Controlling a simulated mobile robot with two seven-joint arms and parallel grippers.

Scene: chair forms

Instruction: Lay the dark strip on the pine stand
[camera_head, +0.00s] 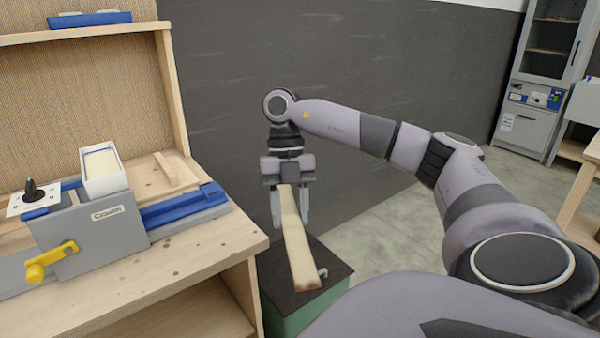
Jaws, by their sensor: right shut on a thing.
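My right gripper (290,212) points down and is shut on a long pale wooden strip (300,250) with a brown edge at its near end. The strip slants toward me above a green cabinet with a dark top (335,272); I cannot tell whether it touches that top. No clearly dark strip shows; the held one looks cream. A pale wooden workbench (215,250) stands to the left of the gripper; I cannot tell whether it is the pine stand. Another pale wooden stand (582,195) shows partly at the right edge. My left gripper is out of view.
On the workbench are a grey vise-like device (95,235) with a yellow handle (50,262), a blue rail (180,208) and a short wooden piece (166,168). A blue tray (90,18) lies on the shelf above. A grey cabinet (540,85) stands far right.

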